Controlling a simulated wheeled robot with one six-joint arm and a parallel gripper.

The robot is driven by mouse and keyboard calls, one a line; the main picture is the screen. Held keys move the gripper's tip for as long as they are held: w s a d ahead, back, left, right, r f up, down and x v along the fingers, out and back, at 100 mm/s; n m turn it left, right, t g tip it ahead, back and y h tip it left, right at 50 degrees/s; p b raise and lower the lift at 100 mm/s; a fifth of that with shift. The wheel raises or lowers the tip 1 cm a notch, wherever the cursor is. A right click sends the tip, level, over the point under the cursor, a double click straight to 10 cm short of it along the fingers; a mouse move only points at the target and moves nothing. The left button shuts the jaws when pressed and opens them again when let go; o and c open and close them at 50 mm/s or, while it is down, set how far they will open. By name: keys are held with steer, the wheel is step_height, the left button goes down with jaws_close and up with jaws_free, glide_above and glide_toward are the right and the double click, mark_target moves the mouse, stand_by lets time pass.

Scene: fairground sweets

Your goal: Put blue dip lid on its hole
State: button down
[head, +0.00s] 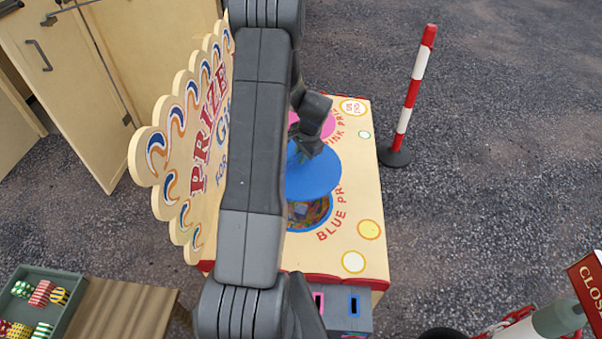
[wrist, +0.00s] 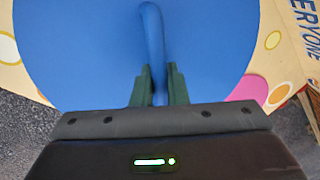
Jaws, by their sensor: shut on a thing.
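The blue dip lid (head: 322,177) is a flat round blue disc with a blue bar handle. It fills most of the wrist view (wrist: 80,50). My gripper (wrist: 153,80) is shut on its handle (wrist: 151,35), and in the head view my gripper (head: 307,150) is partly hidden by my arm. The blue dip hole (head: 312,213), beside the "BLUE PR…" lettering, is partly uncovered and shows colourful contents. The lid overlaps its far edge in the head view. I cannot tell the height of the lid above the top.
A pink disc (head: 325,122) lies farther back on the cream stall top (head: 360,200). A scalloped prize board (head: 190,140) stands along the left side. A red-and-white post (head: 408,100) stands to the right. A box with slots (head: 345,305) is at the near edge.

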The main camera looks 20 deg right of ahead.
mark_target(307, 168)
step_height(307, 168, down, 17)
steer(key=b, duration=1.3)
steer(key=shift+w+a, duration=0.2)
steer(key=shift+w, duration=0.05)
steer(key=shift+a+f+b, duration=0.1)
steer(key=shift+f+b, duration=0.45)
steer(key=shift+b, duration=0.1)
stand_by(0.5)
steer(key=c, duration=1.4)
jaws_free()
steer(key=shift+o, duration=0.2)
steer(key=p+v, duration=0.1)
steer(key=v, duration=1.3)
steer(key=shift+f, duration=0.1)
